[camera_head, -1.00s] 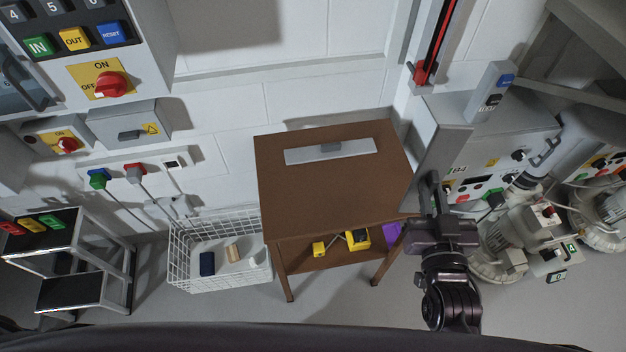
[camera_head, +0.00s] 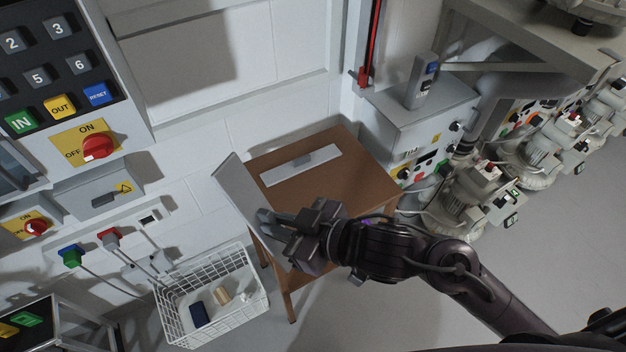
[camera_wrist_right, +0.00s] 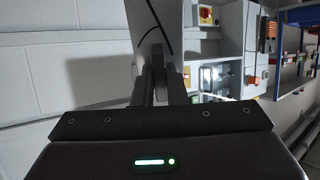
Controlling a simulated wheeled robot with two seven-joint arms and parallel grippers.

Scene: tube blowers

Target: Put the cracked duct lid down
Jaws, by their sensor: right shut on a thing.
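My right gripper (camera_head: 272,222) is shut on the cracked duct lid (camera_head: 240,188), a long flat grey panel. The lid is held tilted at the left side of the brown table (camera_head: 348,188), overlapping its left edge in the head view. I cannot tell whether it touches the table. The right wrist view shows the lid (camera_wrist_right: 152,18) rising from between the fingers (camera_wrist_right: 153,82), with black crack lines on its face. Its lower end is partly hidden behind the gripper. My left gripper is not in view.
Another long pale plate (camera_head: 286,172) with a small grey block lies at the back of the tabletop. Bare tabletop lies in front and to the right. A white wire basket (camera_head: 262,292) stands left of the table. A grey control cabinet (camera_head: 428,125) stands right.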

